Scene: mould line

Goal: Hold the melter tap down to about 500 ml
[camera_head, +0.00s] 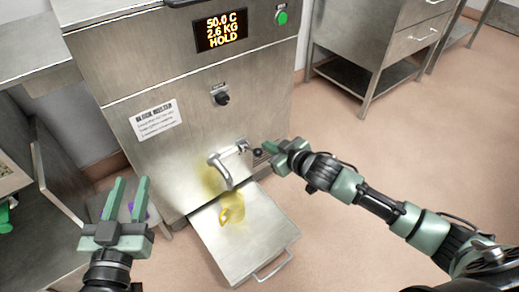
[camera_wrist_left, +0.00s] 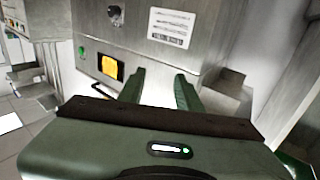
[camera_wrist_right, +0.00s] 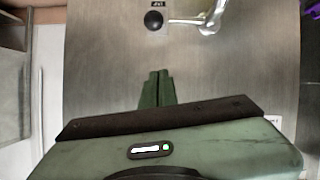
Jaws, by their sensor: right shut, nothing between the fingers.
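The steel block melter (camera_head: 190,95) fills the upper middle of the head view; its display (camera_head: 221,31) reads 50.0 C, 2.6 KG, HOLD. The curved metal tap (camera_head: 222,172) juts from its front, beside a round black button (camera_head: 258,153); the right wrist view also shows the tap (camera_wrist_right: 210,18) and button (camera_wrist_right: 153,20). A yellow, partly see-through shape (camera_head: 231,208), perhaps a jug, is below the tap; its level is unreadable. My right gripper (camera_head: 268,147) is shut and empty, its tips near the button; contact is unclear. My left gripper (camera_head: 126,186) is open and empty, left of the melter.
A steel pull-out shelf (camera_head: 262,245) with a handle extends under the tap. A black knob (camera_head: 221,98) and a green button (camera_head: 281,18) are on the melter front. A steel cabinet (camera_head: 385,40) stands at the right. Shelving is at the left. Floor is free at the right.

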